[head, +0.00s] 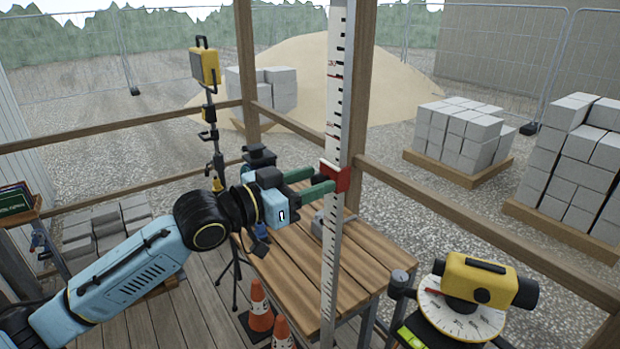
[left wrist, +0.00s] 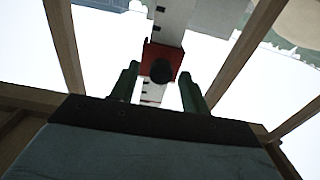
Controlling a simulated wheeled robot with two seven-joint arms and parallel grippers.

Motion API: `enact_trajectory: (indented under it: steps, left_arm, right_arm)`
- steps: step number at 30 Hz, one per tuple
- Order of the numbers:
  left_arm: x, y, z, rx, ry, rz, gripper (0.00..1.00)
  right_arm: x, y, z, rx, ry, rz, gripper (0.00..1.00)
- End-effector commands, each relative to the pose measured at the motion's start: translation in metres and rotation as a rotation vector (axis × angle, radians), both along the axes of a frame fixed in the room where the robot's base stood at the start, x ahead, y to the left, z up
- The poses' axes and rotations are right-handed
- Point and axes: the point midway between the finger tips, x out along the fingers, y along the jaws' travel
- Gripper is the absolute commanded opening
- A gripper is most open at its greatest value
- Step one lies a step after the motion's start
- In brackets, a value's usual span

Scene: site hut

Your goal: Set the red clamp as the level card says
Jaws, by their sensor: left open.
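The red clamp (head: 336,176) sits around the white graduated staff (head: 337,108), which stands upright in front of the wooden table. In the left wrist view the clamp (left wrist: 160,63) shows a dark round knob facing me. My left gripper (head: 318,182) is at the clamp's height, its green fingers pointing at it. In the left wrist view its open fingers (left wrist: 160,88) lie on either side of the clamp, with gaps showing. Whether they touch it in depth I cannot tell. No level card is readable in view. My right gripper is not in view.
A yellow levelling instrument (head: 480,280) stands at the front right. The wooden table (head: 290,285) carries a grey block and a vise-like tool. Wooden rails and posts (head: 480,225) enclose the deck. Orange cones (head: 260,306) stand on the floor by the table.

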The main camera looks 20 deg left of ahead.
Motion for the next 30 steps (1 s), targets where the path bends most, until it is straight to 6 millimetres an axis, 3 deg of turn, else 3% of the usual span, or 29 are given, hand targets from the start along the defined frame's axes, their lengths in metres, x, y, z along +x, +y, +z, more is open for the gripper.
enact_trajectory:
  steps: [7,18,25,30]
  left_arm:
    - [0.0,0.0,0.0,0.0,0.0,0.0,0.46]
    - [0.0,0.0,0.0,0.0,0.001,0.0,0.0]
    - [0.0,0.0,-0.005,0.0,0.001,0.0,0.0]
    - [0.001,0.0,-0.04,0.001,0.006,0.001,0.0]
  right_arm:
    - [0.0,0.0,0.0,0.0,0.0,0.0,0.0]
    - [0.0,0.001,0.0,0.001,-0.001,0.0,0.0]
    - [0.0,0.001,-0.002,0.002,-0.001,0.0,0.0]
    - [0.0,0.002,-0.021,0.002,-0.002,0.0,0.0]
